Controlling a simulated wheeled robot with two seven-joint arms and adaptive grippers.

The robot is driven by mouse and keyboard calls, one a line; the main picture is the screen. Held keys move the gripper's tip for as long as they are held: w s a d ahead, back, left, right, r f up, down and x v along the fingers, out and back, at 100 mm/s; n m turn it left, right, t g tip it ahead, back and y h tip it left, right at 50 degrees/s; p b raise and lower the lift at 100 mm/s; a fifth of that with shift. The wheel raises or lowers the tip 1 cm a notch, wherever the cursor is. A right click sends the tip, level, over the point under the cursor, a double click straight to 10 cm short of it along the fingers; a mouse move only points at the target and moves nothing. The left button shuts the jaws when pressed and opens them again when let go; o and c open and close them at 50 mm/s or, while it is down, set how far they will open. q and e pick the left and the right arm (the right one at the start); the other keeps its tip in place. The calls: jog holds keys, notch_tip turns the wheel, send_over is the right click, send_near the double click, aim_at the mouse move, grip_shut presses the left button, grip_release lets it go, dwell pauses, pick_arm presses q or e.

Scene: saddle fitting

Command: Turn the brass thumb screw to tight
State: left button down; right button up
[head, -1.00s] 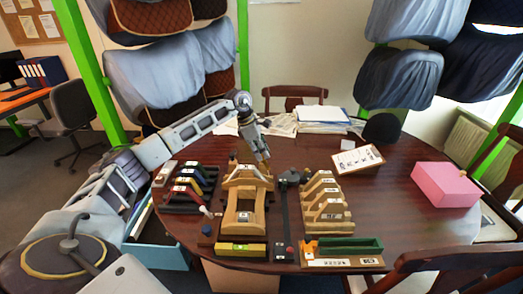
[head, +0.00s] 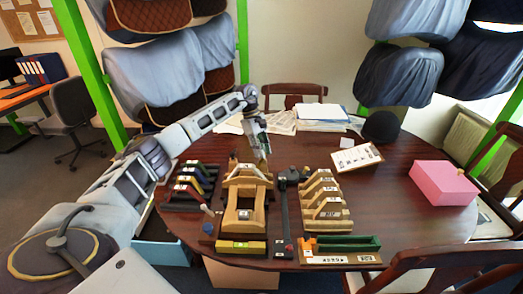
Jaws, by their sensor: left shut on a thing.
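The wooden saddle fixture (head: 243,213) stands upright in the middle of the table. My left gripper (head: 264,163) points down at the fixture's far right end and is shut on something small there. Its fingers hide most of what they hold; it appears to be the brass thumb screw, too small and covered to make out its turn. A brown peg (head: 233,164) stands at the far left of the fixture, apart from the gripper. My right gripper is not in view.
A green tray (head: 348,243) lies in front. A pink box (head: 443,183) stands right, with bare tabletop before it.

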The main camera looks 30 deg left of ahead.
pick_arm(q)
jog(key=shift+w+d+r+m+g, duration=0.1)
jog(key=shift+m+g, duration=0.1)
jog(key=shift+m, duration=0.35)
jog(key=shift+w+m+g, duration=0.1)
jog(key=shift+m+g, duration=0.1)
jog(key=shift+m, duration=0.35)
jog(key=shift+m+g+y, duration=0.3)
jog(key=shift+m+g, duration=0.1)
jog(key=shift+m, duration=1.3)
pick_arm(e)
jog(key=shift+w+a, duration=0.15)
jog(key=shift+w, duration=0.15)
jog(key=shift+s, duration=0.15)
pick_arm(q)
jog(key=c, duration=1.3)
grip_release()
jog(key=shift+o, duration=0.2)
jog(key=v, duration=1.1)
jog(key=shift+w+r, duration=0.25)
jog(key=shift+r, duration=0.1)
